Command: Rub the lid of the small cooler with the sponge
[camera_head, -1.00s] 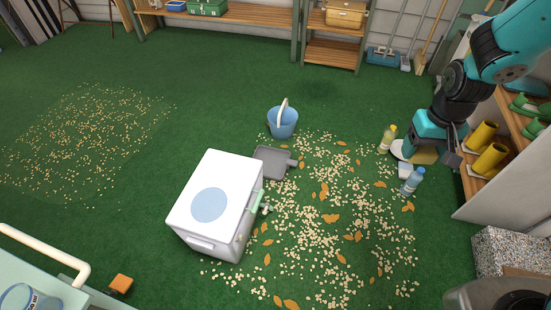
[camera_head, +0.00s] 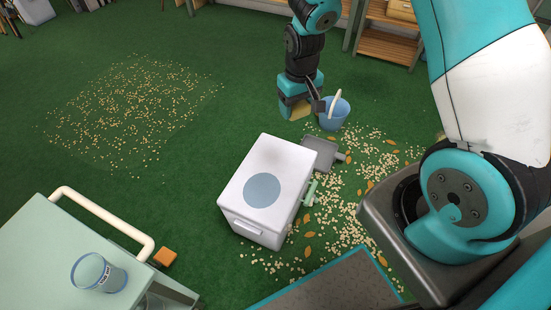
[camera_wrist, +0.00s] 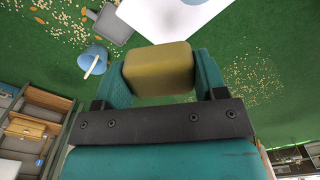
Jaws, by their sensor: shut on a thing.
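The small cooler (camera_head: 243,222) is a white box on the green floor, with a pale blue-grey round patch (camera_head: 262,190) on its white lid (camera_head: 288,170). A corner of the cooler shows at the top of the wrist view (camera_wrist: 165,18). My gripper (camera_head: 296,108) is shut on a yellow sponge (camera_wrist: 158,70), held between its two teal fingers. The gripper hangs beyond the far side of the cooler, left of the blue bucket, apart from the lid. The sponge is partly hidden by the gripper in the head view.
A blue bucket (camera_head: 334,114) and a grey dustpan (camera_head: 319,150) stand close behind the cooler. Pale bits and orange leaves litter the floor to its right. A mint cart (camera_head: 60,255) with a glass (camera_head: 98,272) is at front left, near an orange block (camera_head: 165,257).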

